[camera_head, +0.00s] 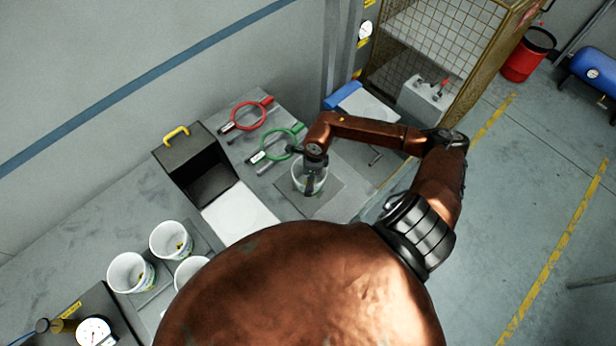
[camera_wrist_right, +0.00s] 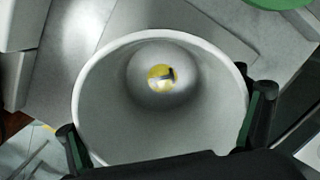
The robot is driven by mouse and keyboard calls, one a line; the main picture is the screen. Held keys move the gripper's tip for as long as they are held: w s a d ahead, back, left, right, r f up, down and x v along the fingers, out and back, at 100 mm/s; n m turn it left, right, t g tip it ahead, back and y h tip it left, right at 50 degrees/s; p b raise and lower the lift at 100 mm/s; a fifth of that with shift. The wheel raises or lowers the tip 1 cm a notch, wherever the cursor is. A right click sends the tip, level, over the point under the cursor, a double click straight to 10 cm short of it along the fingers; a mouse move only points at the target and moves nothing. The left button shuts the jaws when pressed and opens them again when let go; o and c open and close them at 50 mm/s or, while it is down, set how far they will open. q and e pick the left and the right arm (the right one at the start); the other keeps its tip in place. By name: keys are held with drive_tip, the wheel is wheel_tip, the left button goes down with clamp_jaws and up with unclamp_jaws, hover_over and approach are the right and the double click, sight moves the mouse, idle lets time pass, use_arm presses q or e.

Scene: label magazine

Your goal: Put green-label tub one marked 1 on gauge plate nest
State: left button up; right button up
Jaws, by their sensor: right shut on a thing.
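My right gripper (camera_head: 313,184) points down and is shut on a white tub (camera_head: 298,181). In the right wrist view the open tub (camera_wrist_right: 105,105) sits between the two fingers of the gripper (camera_wrist_right: 166,134), with a yellow spot with a dark mark at its bottom. A green tint shows low on the tub in the head view; its number cannot be read. A flat dark grey plate (camera_head: 335,205) lies under and around the tub; I cannot tell whether the tub touches it. My left gripper is not in view.
White tubs (camera_head: 131,272) stand on a dark rack at lower left, near a dial gauge (camera_head: 95,332). A black bin with a yellow handle (camera_head: 177,137) and a white sheet (camera_head: 240,213) lie left of the plate. Red (camera_head: 249,115) and green (camera_head: 277,144) ring tools lie behind.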

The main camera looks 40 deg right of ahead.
drive_tip(key=shift+f, duration=0.15)
drive_tip(key=o, duration=0.9)
drive_tip(key=shift+c, duration=0.2)
drive_tip(key=shift+r, duration=0.55)
wheel_tip(320, 180, up, 11)
drive_tip(key=d+b, duration=0.1)
drive_tip(key=b, duration=0.2)
drive_tip(key=shift+s, duration=0.45)
drive_tip(key=shift+r, duration=0.1)
